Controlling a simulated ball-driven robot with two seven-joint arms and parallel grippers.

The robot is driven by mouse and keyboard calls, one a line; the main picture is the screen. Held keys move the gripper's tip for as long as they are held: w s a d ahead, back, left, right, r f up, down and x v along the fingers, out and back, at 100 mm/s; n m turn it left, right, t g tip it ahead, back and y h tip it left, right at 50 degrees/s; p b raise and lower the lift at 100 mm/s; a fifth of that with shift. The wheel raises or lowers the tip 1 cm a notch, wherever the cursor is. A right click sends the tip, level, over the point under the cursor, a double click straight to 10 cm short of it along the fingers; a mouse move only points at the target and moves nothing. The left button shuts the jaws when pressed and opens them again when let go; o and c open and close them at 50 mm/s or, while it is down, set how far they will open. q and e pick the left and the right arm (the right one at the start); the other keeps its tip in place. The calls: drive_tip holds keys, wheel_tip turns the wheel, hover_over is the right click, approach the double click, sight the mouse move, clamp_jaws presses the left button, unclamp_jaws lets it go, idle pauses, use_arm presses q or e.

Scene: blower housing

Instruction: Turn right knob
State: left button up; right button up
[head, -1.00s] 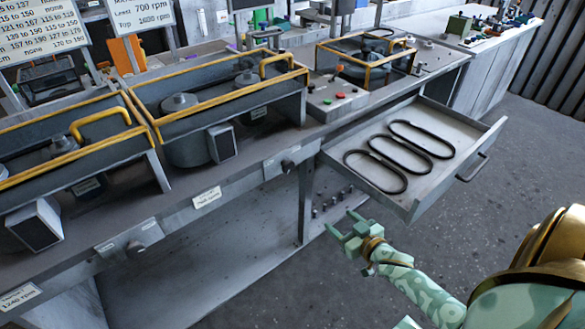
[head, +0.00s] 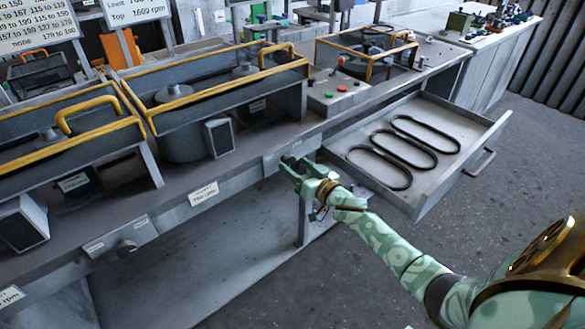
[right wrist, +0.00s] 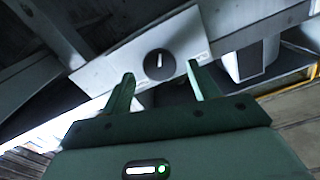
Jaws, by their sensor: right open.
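The right knob (right wrist: 160,64) is a round black dial with a white mark on a light metal plate (right wrist: 107,66). In the head view the plate (head: 270,165) is on the bench front, and my gripper partly covers the knob. My right gripper (head: 290,166) is open in front of it. In the right wrist view the two green fingers (right wrist: 162,85) are spread, with the knob just beyond the tips and between them. I see no contact. Another knob (head: 127,246) is on the bench front at the lower left. My left gripper is not in view.
An open drawer (head: 430,186) with several black belts (head: 404,156) sticks out to the right of my right arm. Yellow-railed housings (head: 165,115) stand on the bench above. A label (head: 203,194) is left of the knob plate. Floor (head: 520,170) is clear at the right.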

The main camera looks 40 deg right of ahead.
drive_tip(key=shift+w, duration=0.75)
drive_tip(key=c, duration=1)
drive_tip(key=shift+o, duration=0.2)
drive_tip(key=shift+n, duration=0.3)
